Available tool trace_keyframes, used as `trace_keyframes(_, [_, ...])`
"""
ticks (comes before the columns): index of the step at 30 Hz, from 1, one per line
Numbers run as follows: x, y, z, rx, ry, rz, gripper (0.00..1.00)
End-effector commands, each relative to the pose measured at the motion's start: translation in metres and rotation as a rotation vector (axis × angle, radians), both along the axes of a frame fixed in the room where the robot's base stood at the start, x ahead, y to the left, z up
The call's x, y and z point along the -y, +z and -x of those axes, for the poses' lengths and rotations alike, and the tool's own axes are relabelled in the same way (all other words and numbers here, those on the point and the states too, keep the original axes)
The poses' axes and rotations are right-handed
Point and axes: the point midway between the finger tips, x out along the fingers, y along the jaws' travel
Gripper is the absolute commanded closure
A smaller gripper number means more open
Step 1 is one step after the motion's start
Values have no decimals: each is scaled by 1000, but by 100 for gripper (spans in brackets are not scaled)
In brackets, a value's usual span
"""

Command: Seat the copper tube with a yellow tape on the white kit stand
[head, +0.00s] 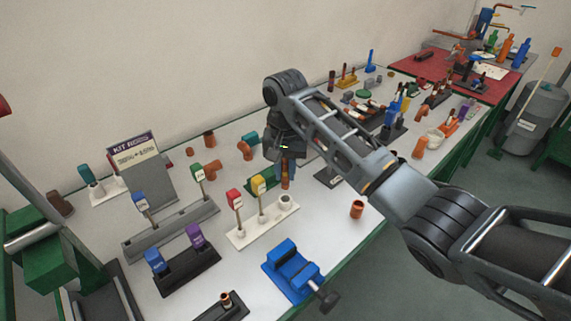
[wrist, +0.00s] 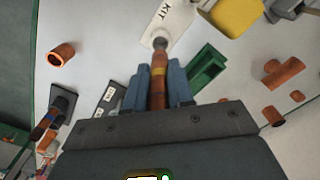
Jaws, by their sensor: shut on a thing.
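My gripper (head: 285,168) points down and is shut on the copper tube (head: 285,182). In the wrist view the copper tube (wrist: 158,85) lies between the blue-grey fingers (wrist: 157,92), with a yellow tape band around it. The white kit stand (head: 245,236) carries a red flag, a yellow flag and a round white socket (head: 286,200) at its right end. In the wrist view the stand (wrist: 178,22) shows the letters KIT. The tube's lower end is just over the socket; I cannot tell if it touches.
A green holder (head: 260,184) stands behind the stand. A blue vise (head: 292,268) is in front, and a loose copper ring (head: 357,209) lies to the right. A grey rack (head: 172,232) and a black rack with blue and purple tags (head: 187,272) stand left.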

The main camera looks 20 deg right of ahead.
Motion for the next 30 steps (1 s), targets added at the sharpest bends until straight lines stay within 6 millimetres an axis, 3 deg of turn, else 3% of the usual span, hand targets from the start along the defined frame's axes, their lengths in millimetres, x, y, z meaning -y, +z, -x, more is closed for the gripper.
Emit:
trace_keyframes(12, [0,-33,0,0,0,-1,100])
trace_keyframes(30, [0,-34,0,1,0,0,100])
